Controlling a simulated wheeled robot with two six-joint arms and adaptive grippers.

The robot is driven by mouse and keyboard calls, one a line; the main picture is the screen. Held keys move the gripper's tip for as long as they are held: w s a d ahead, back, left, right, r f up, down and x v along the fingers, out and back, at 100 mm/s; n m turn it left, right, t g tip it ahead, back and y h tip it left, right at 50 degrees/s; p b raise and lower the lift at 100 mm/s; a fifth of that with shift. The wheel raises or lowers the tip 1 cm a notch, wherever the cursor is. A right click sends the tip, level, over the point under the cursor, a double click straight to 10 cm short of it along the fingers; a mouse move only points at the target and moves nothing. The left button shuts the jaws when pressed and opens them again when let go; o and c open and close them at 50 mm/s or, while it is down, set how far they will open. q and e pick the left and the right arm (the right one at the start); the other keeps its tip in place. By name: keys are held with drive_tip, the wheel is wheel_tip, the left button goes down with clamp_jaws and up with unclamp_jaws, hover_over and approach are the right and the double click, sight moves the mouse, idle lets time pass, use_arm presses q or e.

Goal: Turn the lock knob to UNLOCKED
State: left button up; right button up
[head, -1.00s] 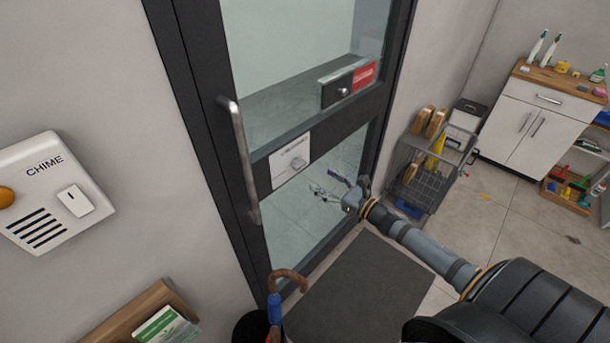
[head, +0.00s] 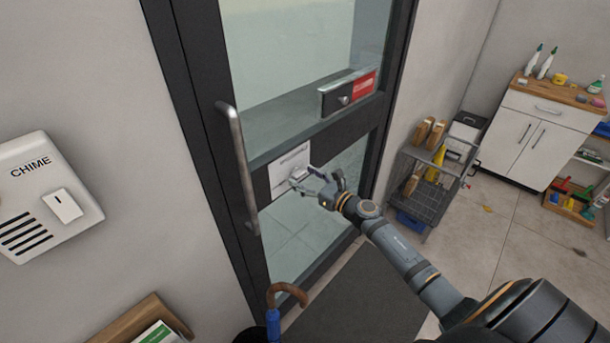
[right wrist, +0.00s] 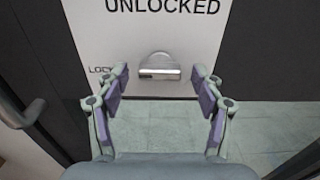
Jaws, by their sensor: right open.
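The lock knob (right wrist: 159,68) is a small silver half-round piece on a white plate (right wrist: 110,40) in the right wrist view. The plate reads UNLOCKED above the knob, and a label starting "LOC" shows at its left, partly hidden by a finger. In the head view the plate (head: 282,166) is on the dark door rail, right of the long handle. My right gripper (head: 305,185) is at the plate. In the right wrist view its open fingers (right wrist: 160,88) stand to either side of the knob, with gaps. My left gripper is out of view.
A long vertical door handle (head: 238,165) stands left of the plate. A box with a red label (head: 348,92) sits above it. An umbrella (head: 285,296) stands below. A wire cart (head: 428,190) and white cabinet (head: 535,135) are at the right.

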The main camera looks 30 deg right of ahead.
drive_tip(key=c, duration=1.2)
drive_tip(key=shift+o, duration=0.2)
drive_tip(key=shift+m, duration=0.3)
drive_tip(key=m+p, duration=0.1)
drive_tip(key=m, duration=0.2)
drive_tip(key=shift+r+m, duration=0.1)
drive_tip(key=shift+m, duration=0.2)
drive_tip(key=m+p, duration=0.2)
drive_tip(key=m, duration=0.2)
drive_tip(key=shift+m, duration=0.3)
drive_tip(key=m+p, duration=0.2)
drive_tip(key=m, duration=0.3)
drive_tip(key=shift+p, duration=0.3)
drive_tip(key=shift+m+p, duration=0.8)
drive_tip(key=shift+m, duration=1.2)
